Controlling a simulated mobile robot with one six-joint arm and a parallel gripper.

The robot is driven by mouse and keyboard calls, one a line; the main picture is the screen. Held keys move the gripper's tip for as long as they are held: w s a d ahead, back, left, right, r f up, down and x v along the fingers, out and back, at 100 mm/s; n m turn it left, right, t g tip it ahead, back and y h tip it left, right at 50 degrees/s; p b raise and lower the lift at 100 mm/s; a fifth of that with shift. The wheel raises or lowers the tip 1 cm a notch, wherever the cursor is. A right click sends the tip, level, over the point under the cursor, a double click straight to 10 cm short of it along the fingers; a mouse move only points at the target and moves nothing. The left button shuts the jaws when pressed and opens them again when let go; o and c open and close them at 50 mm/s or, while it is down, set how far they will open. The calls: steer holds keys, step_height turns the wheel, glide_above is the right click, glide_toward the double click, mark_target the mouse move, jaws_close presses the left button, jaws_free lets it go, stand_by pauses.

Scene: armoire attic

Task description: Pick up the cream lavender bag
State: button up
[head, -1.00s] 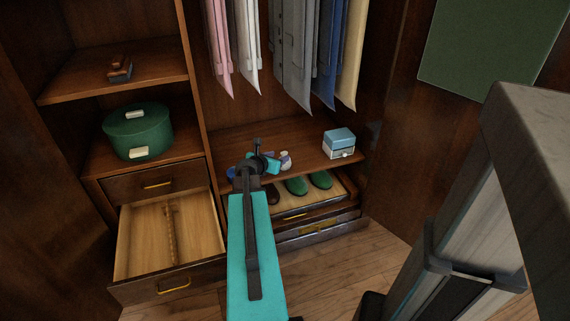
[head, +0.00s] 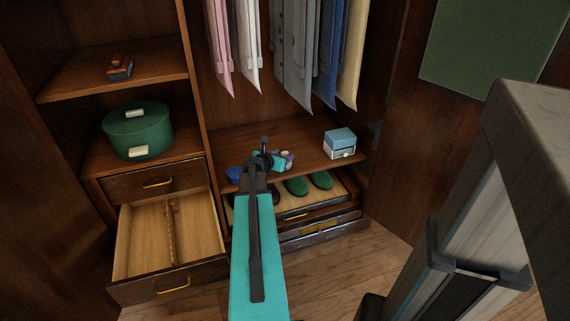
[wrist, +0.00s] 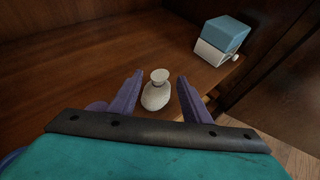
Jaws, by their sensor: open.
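The cream lavender bag (wrist: 156,95) stands upright on the wooden shelf in the wrist view, a small rounded sack with a tied neck. My gripper (wrist: 158,92) is open, with one purple finger on each side of the bag. The bag sits between the fingers with a gap to each, nearer the left fingertip in the picture. In the head view the bag is mostly hidden behind my gripper (head: 284,160), and only a small pale part (head: 291,154) shows there.
A blue-lidded white box (head: 340,143) stands to the right on the same shelf, also in the wrist view (wrist: 222,41). A blue item (head: 235,173) lies left of my arm. Clothes hang above. A shoe drawer (head: 345,190) is open below the shelf.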

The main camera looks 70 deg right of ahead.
mark_target(284, 155)
steer(key=shift+b+x, duration=0.3)
steer(key=shift+x, duration=1.25)
steer(key=c, duration=1.1)
steer(key=shift+o, duration=0.2)
